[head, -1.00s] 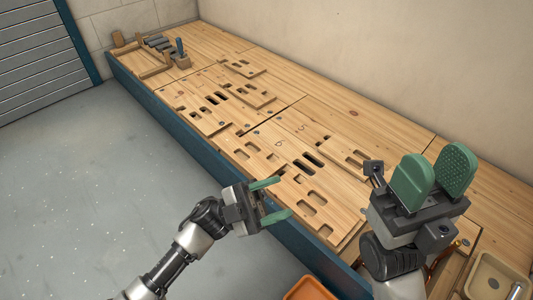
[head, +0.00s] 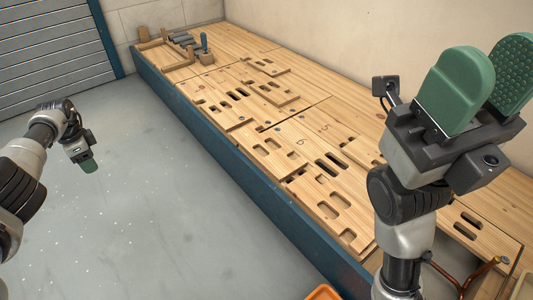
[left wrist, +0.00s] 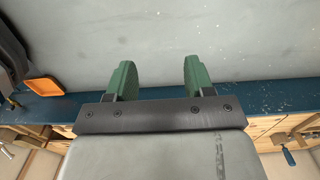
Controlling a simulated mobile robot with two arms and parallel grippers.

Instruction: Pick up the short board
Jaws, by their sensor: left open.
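Several pale wooden boards with slots lie on the bench. A small board (head: 267,67) lies toward the far end, and another small board (head: 281,97) lies nearer. A larger slotted board (head: 333,212) lies at the near front. I cannot tell for sure which is the short board. My left gripper (head: 88,165) is over the grey floor, left of the bench and apart from all boards. In the left wrist view its green fingers (left wrist: 159,78) are spread with nothing between them. My right gripper (head: 485,85) is raised at the right, its green pads apart and empty, hiding part of the bench.
The long bench has a blue front edge (head: 240,175). Wooden tools and a blue-handled tool (head: 204,42) stand at its far end. An orange bin (head: 323,293) is at the bottom, and copper pipe (head: 465,275) lies near my right arm.

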